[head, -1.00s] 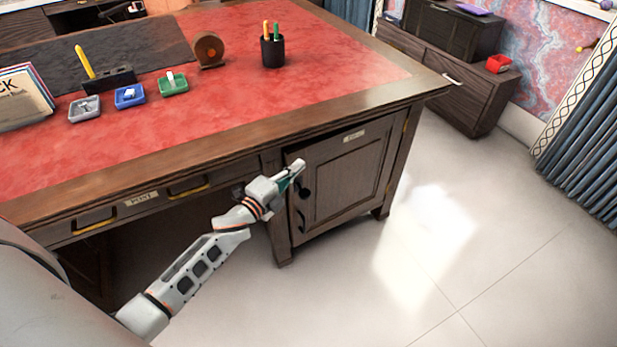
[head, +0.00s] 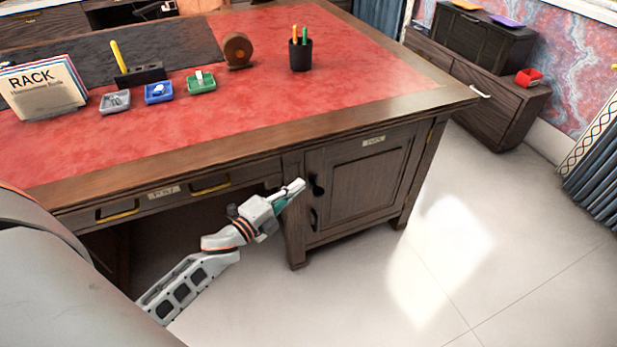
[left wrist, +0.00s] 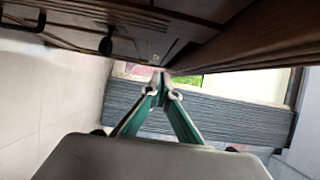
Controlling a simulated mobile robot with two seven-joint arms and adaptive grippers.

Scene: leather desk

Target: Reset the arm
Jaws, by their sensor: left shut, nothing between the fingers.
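My left arm reaches in from the lower left of the head view. Its gripper (head: 298,188) is in front of the desk, just left of the cabinet door's dark handles. In the left wrist view the gripper's green-sided fingers (left wrist: 160,82) meet at their tips, with nothing between them. Dark wood of the desk (left wrist: 130,25) is above the fingers there. The cabinet door (head: 362,190) appears closed. I cannot tell whether the fingertips touch the desk. My right gripper is not in view.
The red-topped desk (head: 300,108) holds a rack (head: 42,88), small grey, blue and green trays, a round brown object (head: 238,50) and a black pen cup (head: 301,56). Clear floor (head: 400,285) lies right of the desk. A dark low cabinet (head: 490,95) stands at the back right.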

